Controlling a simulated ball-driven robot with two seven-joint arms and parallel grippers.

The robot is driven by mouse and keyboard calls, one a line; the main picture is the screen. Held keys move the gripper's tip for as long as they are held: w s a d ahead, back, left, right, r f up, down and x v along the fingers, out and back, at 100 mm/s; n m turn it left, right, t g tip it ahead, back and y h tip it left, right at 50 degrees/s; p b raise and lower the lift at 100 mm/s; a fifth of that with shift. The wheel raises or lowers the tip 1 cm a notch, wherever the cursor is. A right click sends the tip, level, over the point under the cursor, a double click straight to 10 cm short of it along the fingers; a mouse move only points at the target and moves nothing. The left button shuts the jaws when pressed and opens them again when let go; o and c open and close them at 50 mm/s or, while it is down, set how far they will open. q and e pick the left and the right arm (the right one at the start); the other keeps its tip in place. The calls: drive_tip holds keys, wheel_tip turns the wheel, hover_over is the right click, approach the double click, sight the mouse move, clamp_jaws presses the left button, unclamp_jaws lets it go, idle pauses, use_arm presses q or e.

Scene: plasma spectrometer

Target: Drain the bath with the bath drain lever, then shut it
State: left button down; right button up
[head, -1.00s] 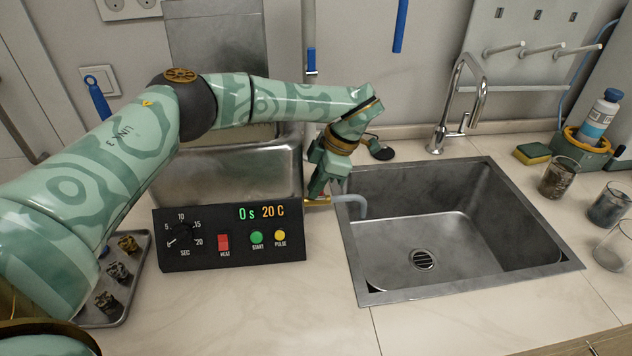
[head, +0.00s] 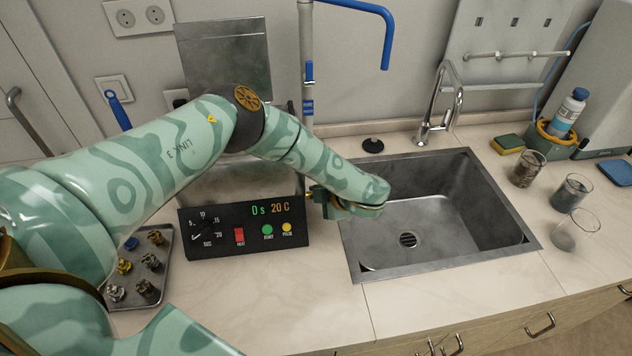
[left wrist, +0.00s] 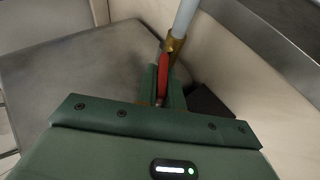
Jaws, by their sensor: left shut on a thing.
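The steel bath (head: 240,185) stands behind its black control panel (head: 245,240), which reads 0 s and 20 C; my left arm hides much of the bath. The red drain lever (left wrist: 163,72) shows in the left wrist view, beside a brass fitting (left wrist: 174,44) with a pale tube (left wrist: 185,16). My left gripper (left wrist: 163,84) is shut on the lever. In the head view the gripper (head: 318,200) is at the bath's right side, by the sink's left edge, and the lever and tube are hidden there. Whether water flows cannot be told. My right gripper is not in view.
The steel sink (head: 440,225) with a tap (head: 440,105) lies right of the bath. Glass beakers (head: 572,192) and a sponge (head: 507,144) stand further right. A tray (head: 150,293) of small metal parts lies left of the panel. The counter in front is clear.

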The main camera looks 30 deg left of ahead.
use_arm(q)
drive_tip(key=shift+s+d+f+n+t+y+p, duration=0.2)
drive_tip(key=shift+f+n+t+y+p, duration=0.1)
drive_tip(key=shift+t+y, duration=0.35)
drive_tip(key=c, duration=1.5)
unclamp_jaws()
drive_tip(key=shift+s+d+r, duration=0.1)
drive_tip(key=shift+d+r, duration=0.1)
drive_tip(key=shift+d, duration=0.1)
drive_tip(key=p+v, duration=0.1)
drive_tip(key=v, duration=1.4)
drive_tip(key=shift+s+d, duration=0.15)
drive_tip(key=shift+d, duration=0.05)
